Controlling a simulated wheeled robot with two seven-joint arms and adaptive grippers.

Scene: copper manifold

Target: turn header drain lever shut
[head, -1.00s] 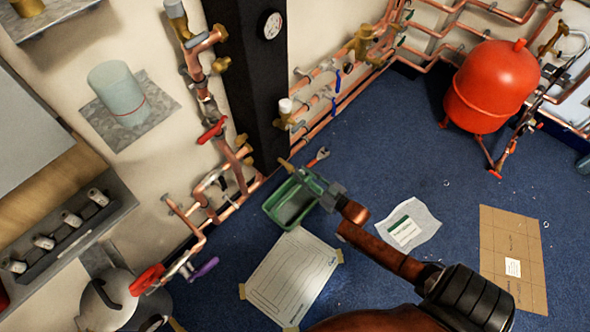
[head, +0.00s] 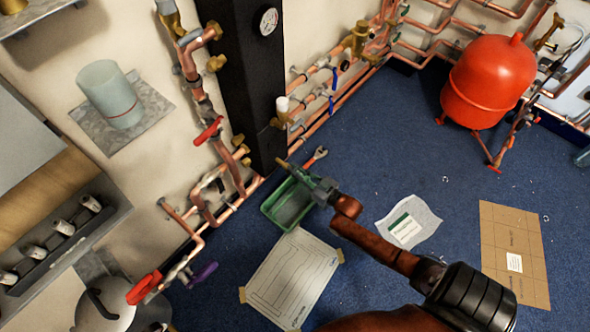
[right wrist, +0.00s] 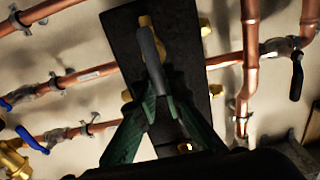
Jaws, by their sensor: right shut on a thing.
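My right gripper (head: 308,184) reaches in from the lower right in the head view, in front of the black column and over the green tray. In the right wrist view its green-grey fingers (right wrist: 160,88) close on a slim grey piece (right wrist: 152,48) with brass at its far end. A brass tip (head: 283,163) shows beyond the fingers in the head view. I cannot tell which lever is the header drain lever. A black lever (right wrist: 297,78) hangs on the copper pipe at right in the wrist view, apart from the fingers. My left gripper is not in view.
A red lever (head: 209,130) and a purple lever (head: 203,274) are on the left pipework. The black column (head: 243,90) stands behind the gripper. A green tray (head: 268,208) and papers lie on the blue floor. A red tank (head: 488,85) stands at right.

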